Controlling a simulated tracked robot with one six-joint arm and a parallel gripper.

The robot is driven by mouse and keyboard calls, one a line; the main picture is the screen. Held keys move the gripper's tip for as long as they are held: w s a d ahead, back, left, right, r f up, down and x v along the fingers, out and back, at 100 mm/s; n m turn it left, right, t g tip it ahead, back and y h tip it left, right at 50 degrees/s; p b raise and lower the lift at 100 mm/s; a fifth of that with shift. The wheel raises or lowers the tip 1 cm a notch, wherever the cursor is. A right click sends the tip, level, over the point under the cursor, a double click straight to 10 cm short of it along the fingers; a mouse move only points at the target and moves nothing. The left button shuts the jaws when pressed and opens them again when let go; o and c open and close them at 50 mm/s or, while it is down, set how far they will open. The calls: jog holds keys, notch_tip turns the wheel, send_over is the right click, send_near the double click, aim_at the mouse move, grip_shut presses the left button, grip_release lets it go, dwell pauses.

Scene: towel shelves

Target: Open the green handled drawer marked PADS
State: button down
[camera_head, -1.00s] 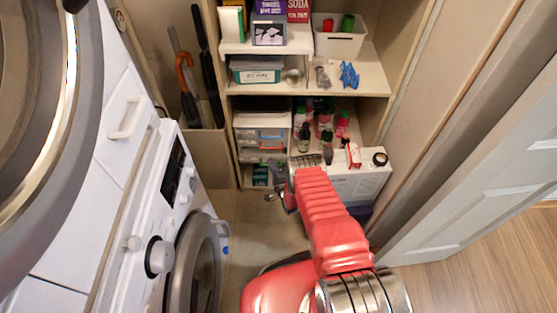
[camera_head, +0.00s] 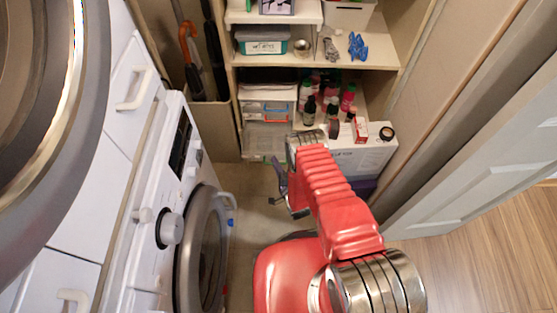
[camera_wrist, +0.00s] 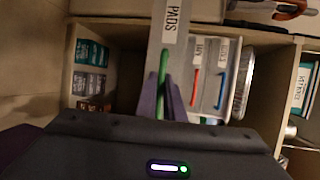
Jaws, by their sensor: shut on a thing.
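The drawer marked PADS shows in the wrist view, with its white label (camera_wrist: 173,22) at the top and a long green handle (camera_wrist: 163,68) on its pale front. My gripper (camera_wrist: 163,92) is shut on the green handle, with dark fingers on either side of it. The drawer front stands out nearer to me than its neighbours. In the head view the clear PADS drawer (camera_head: 265,140) juts out below the other drawers, and my gripper (camera_head: 279,168) is at its front right corner, partly hidden by my red arm.
Drawers with a red handle (camera_wrist: 195,88) and a blue handle (camera_wrist: 220,88) are closed beside it. Bottles (camera_head: 332,120) and a white box (camera_head: 362,158) stand right of the drawers. The washer (camera_head: 205,245) is close on the left. A strip of floor (camera_head: 245,195) is clear.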

jog(key=shift+s+a+f, duration=0.25)
jog(key=shift+s+a, duration=0.05)
jog(key=shift+s, duration=0.15)
jog(key=c, duration=2.2)
grip_release()
jog(key=o, duration=0.3)
jog(key=shift+w+d+r, duration=0.1)
jog(key=shift+w+d, duration=0.05)
jog(key=shift+w, duration=0.05)
jog(key=shift+o, duration=0.2)
jog(key=v, duration=1.3)
jog(key=shift+s, duration=0.35)
jog(key=shift+d+r, duration=0.15)
jog(key=shift+d, duration=0.05)
